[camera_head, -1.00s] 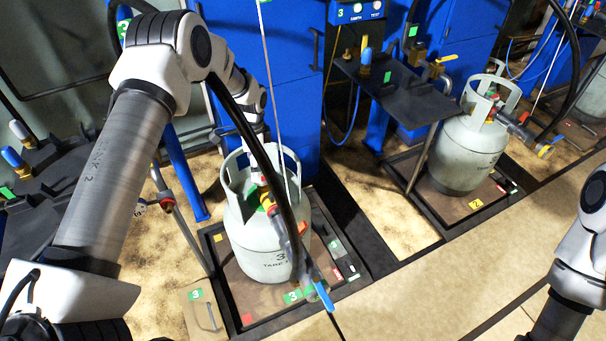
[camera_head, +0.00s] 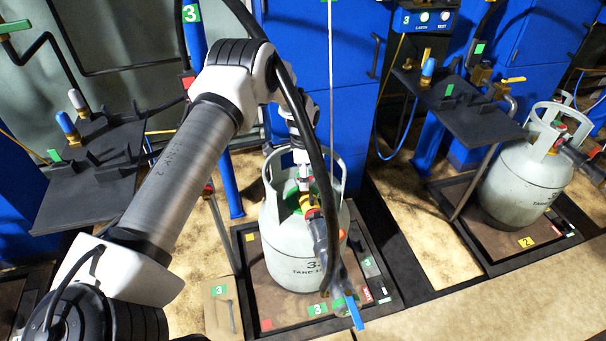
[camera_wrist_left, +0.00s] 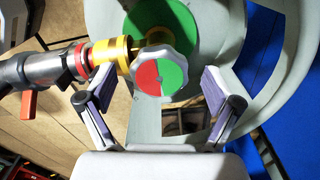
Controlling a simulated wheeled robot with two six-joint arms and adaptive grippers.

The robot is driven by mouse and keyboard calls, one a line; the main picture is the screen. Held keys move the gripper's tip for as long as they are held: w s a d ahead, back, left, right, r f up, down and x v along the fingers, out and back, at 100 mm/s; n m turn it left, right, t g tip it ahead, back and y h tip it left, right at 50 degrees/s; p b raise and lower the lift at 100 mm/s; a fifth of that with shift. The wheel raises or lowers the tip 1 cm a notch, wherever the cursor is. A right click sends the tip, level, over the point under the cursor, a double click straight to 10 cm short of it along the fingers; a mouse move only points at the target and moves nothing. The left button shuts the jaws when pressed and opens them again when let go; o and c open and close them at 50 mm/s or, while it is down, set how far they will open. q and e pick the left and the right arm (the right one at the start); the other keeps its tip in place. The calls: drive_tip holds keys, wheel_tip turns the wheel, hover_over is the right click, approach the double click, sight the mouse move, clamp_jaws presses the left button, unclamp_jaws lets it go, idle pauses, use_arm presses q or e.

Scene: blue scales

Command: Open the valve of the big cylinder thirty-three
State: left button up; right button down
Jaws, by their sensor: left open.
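The big grey cylinder (camera_head: 290,262), marked with a 3 partly covered by the filling connector, stands upright on the scale (camera_head: 262,318). Its valve knob (camera_wrist_left: 163,75) has a grey scalloped rim and a red and green disc, and fills the middle of the left wrist view. A brass fitting (camera_wrist_left: 105,55) joins the valve to the connector. My left gripper (camera_wrist_left: 152,90) is open, with one finger on each side below the knob. I see no clear contact with it. In the head view my arm and the black hose hide much of the valve. My right gripper is out of view.
The cylinder's grey collar stands around the valve. Another grey cylinder (camera_head: 515,190) is on the right scale. Dark shelves (camera_head: 460,105) and blue cabinets stand behind.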

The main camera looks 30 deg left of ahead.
use_arm(q)
drive_tip(key=c, duration=1.1)
drive_tip(key=shift+c, duration=0.2)
